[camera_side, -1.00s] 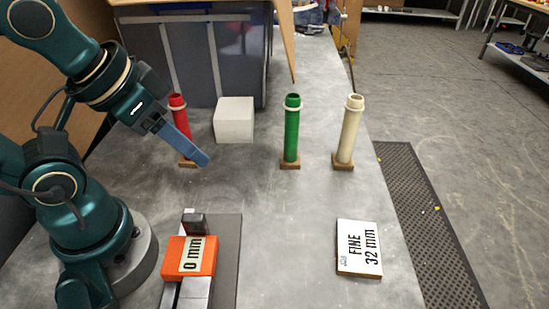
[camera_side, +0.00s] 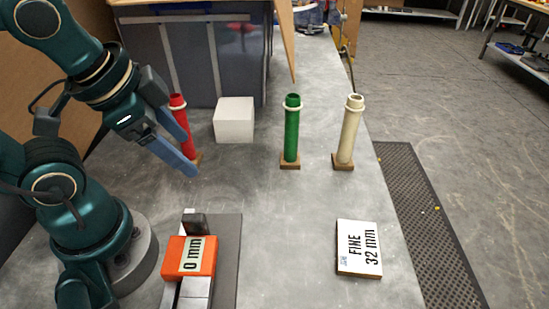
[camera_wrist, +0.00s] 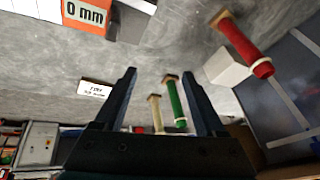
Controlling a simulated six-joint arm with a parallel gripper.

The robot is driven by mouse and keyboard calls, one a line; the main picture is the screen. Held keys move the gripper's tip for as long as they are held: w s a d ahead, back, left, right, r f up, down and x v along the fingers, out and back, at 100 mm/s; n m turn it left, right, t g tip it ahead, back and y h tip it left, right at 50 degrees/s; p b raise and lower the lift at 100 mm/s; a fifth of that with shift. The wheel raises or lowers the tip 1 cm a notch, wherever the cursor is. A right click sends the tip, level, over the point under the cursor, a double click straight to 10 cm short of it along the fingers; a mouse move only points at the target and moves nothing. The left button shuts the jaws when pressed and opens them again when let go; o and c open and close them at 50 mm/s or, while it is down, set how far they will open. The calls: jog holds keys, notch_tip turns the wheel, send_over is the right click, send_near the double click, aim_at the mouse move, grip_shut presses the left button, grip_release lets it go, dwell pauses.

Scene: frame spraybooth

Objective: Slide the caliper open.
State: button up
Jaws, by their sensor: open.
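The caliper (camera_side: 195,287) lies on a dark grey plate at the front of the table in the side view. Its orange slider block (camera_side: 190,256) bears a label reading "0 mm" and sits near the dark end jaw (camera_side: 194,223). The orange block also shows at the top left of the wrist view (camera_wrist: 88,14). My gripper (camera_side: 192,172) is in the air above and behind the caliper, apart from it. In the wrist view its two fingers (camera_wrist: 165,95) are spread with nothing held between them.
A card reading "FINE 32 mm" (camera_side: 359,248) lies at the right. Red (camera_side: 180,115), green (camera_side: 291,130) and cream (camera_side: 349,132) tubes stand on wooden bases behind. A white block (camera_side: 234,120) is between red and green. The table's middle is clear.

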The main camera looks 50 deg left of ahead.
aim_at(193, 217)
jog(key=s+d+f+m+y, duration=0.1)
jog(key=d+m, duration=0.1)
jog(key=m, duration=0.5)
jog(key=s+d+f+m+g+y, duration=0.1)
jog(key=d+f+m, duration=0.1)
jog(key=m, duration=0.5)
jog(key=s+d+f+m+g, duration=0.1)
jog(key=m, duration=0.6)
jog(key=shift+s+d+f+y, duration=0.1)
jog(key=shift+d+f+y, duration=0.25)
jog(key=shift+d+y, duration=0.05)
jog(key=shift+s+d+f+m, duration=0.1)
jog(key=shift+s+d+m, duration=0.1)
jog(key=shift+m, duration=0.2)
jog(key=shift+f, duration=0.1)
jog(key=shift+x, duration=2.45)
grip_shut()
